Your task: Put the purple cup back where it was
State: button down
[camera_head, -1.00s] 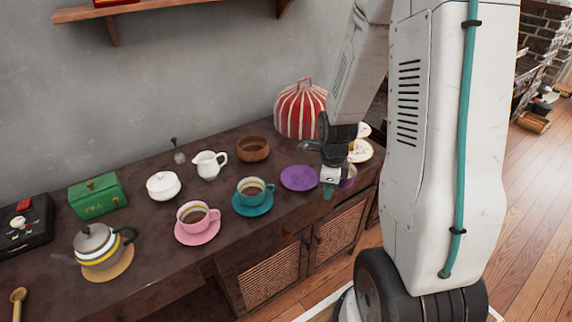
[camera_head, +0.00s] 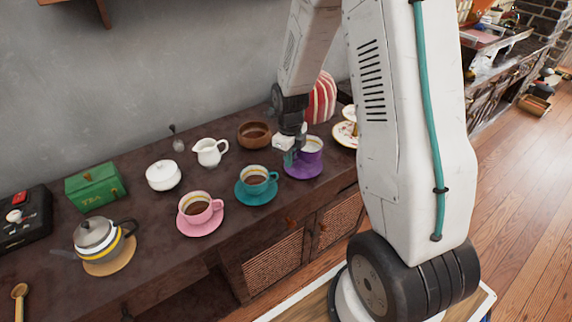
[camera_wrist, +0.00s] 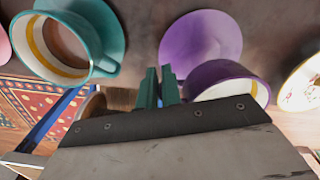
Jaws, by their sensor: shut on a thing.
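The purple cup (camera_head: 312,147) looks upright, with a pale inside and a yellow band. In the head view it appears over the purple saucer (camera_head: 304,170). In the wrist view the cup (camera_wrist: 226,78) overlaps the near edge of the saucer (camera_wrist: 200,36), much of which shows bare. I cannot tell whether cup and saucer touch. My gripper (camera_head: 291,157) is at the cup's left side in the head view. In the wrist view its teal fingers (camera_wrist: 158,84) are close together beside the cup, shut on it. The exact grip, likely at the handle, is hidden.
A teal cup (camera_head: 254,176) on its saucer stands close left of the purple saucer. A brown bowl (camera_head: 254,134) and a striped tea cosy (camera_head: 322,98) stand behind. A floral plate stand (camera_head: 345,134) is to the right. The dark counter's front edge is near.

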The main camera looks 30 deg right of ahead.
jog(key=shift+w+a, duration=0.1)
jog(key=shift+w, duration=0.15)
jog(key=shift+w+a+f, duration=0.1)
jog(key=shift+w+f, duration=0.1)
jog(key=shift+f, duration=0.7)
jog(key=shift+w+a+f, duration=0.1)
jog(key=shift+w+f, duration=0.1)
jog(key=shift+f, duration=0.7)
jog(key=shift+f, duration=0.15)
jog(key=c, duration=1.6)
grip_release()
